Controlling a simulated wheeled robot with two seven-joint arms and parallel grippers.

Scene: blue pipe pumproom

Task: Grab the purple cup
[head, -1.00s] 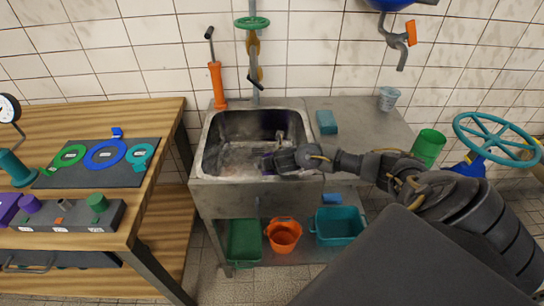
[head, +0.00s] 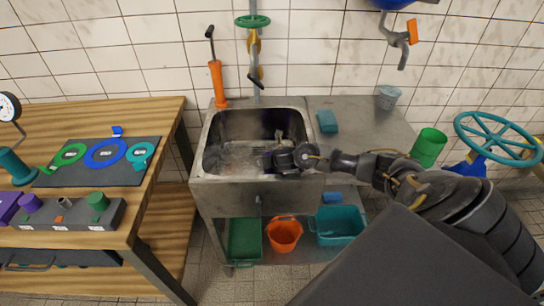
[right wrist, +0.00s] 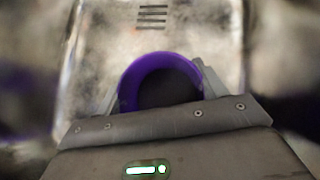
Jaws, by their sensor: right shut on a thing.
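The purple cup (right wrist: 128,88) shows in the right wrist view as a round purple rim with a dark inside. It sits between the two grey fingers of my right gripper (right wrist: 156,84), which is shut on it. In the head view my right gripper (head: 268,161) is inside the metal sink (head: 212,150), at its right front part. The gripper and wrist hide the cup there. My left gripper is in neither view.
A wooden workbench (head: 150,115) stands on the left.

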